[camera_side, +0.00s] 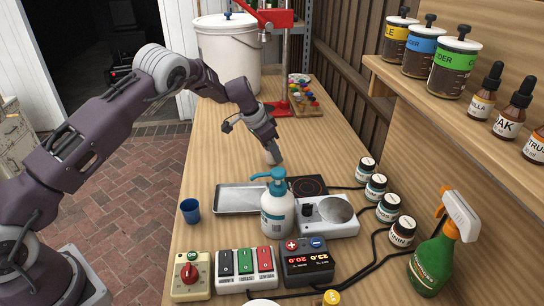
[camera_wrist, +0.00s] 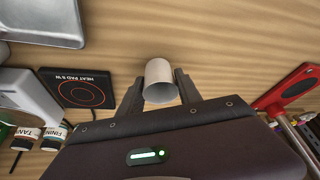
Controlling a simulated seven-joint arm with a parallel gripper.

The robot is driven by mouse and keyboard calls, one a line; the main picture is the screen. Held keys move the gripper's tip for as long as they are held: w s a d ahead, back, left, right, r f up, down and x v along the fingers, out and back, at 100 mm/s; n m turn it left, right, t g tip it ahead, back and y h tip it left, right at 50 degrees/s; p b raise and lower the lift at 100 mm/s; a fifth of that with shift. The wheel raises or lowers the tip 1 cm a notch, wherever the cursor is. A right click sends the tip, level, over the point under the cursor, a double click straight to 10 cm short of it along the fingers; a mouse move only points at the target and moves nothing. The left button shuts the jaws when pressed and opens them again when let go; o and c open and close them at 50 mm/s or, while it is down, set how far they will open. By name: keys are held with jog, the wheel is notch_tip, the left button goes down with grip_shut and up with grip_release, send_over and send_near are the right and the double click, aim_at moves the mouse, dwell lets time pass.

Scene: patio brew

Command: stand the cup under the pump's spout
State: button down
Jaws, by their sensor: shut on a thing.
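My gripper (camera_wrist: 158,84) is shut on a small whitish cup (camera_wrist: 160,77), with one finger on each side of it. In the side view my gripper (camera_side: 270,148) is above the table behind the pump bottle, and the cup's pale side (camera_side: 273,157) shows below it. The pump bottle (camera_side: 277,219) is white with a teal pump head; its spout (camera_side: 259,177) points left, over the tray side. A blue cup (camera_side: 190,211) stands apart at the table's left edge.
A metal tray (camera_side: 232,198) lies left of the bottle, a hot plate (camera_side: 308,186) behind it, and a scale (camera_side: 335,229) with a round pan to its right. Switch boxes (camera_side: 246,270) stand in front. A red press (camera_side: 284,60) and white bucket (camera_side: 227,50) are behind.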

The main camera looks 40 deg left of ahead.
notch_tip(320, 180, up, 8)
jog(key=s+d+m+g+h, duration=0.1)
jog(key=s+d+m+g, duration=0.25)
jog(key=s+m, duration=0.9)
jog(key=s+d+m+g+h, duration=0.1)
jog(key=s+d+m+g, duration=0.25)
jog(key=s+m, duration=0.85)
jog(key=shift+n+g+y, duration=0.3)
jog(key=shift+n, duration=0.65)
jog(key=s+f, duration=0.1)
jog(key=f, duration=0.2)
jog(key=s+f, duration=0.1)
jog(key=f, duration=0.2)
jog(key=s+f, duration=0.2)
jog(key=f, duration=0.1)
jog(key=shift+a, duration=0.3)
jog(key=shift+w, duration=0.1)
jog(key=c, duration=0.8)
grip_release()
jog(key=shift+f, duration=0.15)
